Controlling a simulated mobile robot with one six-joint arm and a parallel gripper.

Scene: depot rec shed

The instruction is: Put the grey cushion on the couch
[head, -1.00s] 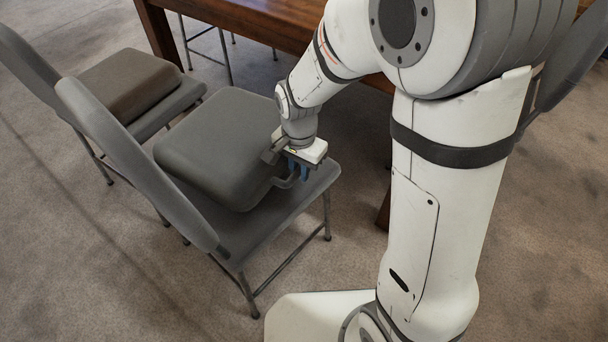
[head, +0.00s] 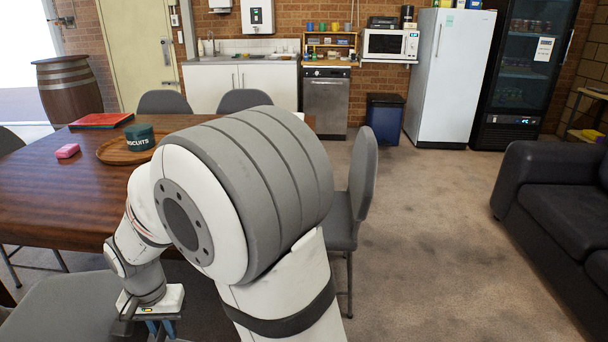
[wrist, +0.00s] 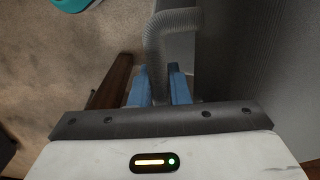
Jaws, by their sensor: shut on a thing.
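The grey cushion (head: 65,312) is at the lower left of the head view, cut off by the frame's edge. In the wrist view its grey side (wrist: 260,60) fills the right. My gripper (head: 158,330) is at the cushion's right edge. In the wrist view the blue fingers (wrist: 160,88) are closed on the cushion's grey ribbed strap handle (wrist: 168,45). Whether the cushion still rests on its chair cannot be told.
A brown wooden table (head: 50,190) is at the left, bearing a round tray (head: 108,152) with a biscuit tin (head: 139,138), and a pink block (head: 67,151). A grey chair (head: 362,185) stands at its right end. Carpet (head: 440,240) is clear between chair and couch.

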